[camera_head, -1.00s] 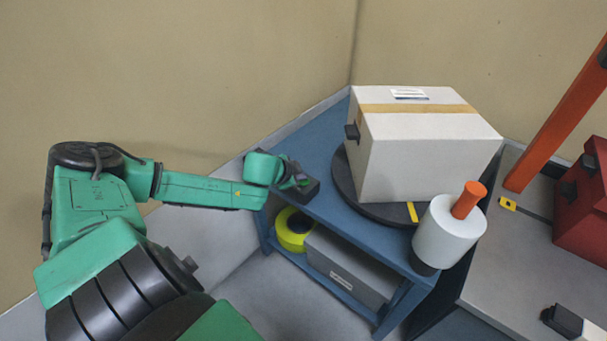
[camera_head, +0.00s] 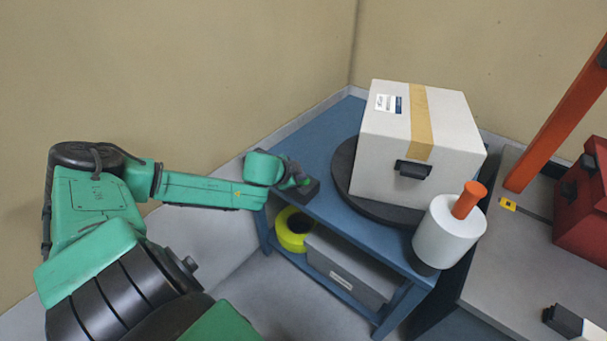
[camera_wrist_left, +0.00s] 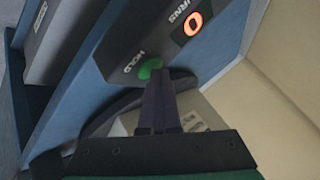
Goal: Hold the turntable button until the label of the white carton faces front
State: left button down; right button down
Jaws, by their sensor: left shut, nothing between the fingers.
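The white carton (camera_head: 372,158) sits on the round dark turntable (camera_head: 343,172) on the blue cart. A tape strip crosses its top, and a black handle (camera_head: 412,169) is on the side facing the camera. A white label (camera_head: 388,103) lies on its top near the left edge. A black control box (camera_head: 308,194) with the green HOLD button (camera_wrist_left: 150,68) is at the cart's near left corner. My left gripper (camera_head: 298,182) is shut and empty, its fingertips (camera_wrist_left: 155,82) at the button, apparently touching it. My right gripper is not in view.
A white roll with an orange handle (camera_head: 447,232) stands at the turntable's right front. A lower shelf holds a yellow roll (camera_head: 293,228) and a grey box (camera_head: 347,270). A grey bench with a red case (camera_head: 583,205) is at right. A TURNS display (camera_wrist_left: 192,24) reads 0.

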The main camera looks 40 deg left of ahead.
aim_at(301, 183)
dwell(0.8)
pick_arm(q)
jog(key=shift+r+p, duration=0.85)
jog(key=shift+p, duration=0.3)
notch_tip(301, 183, up, 5)
jog(key=p, duration=0.6)
jog(key=shift+r, duration=0.15)
dwell(0.4)
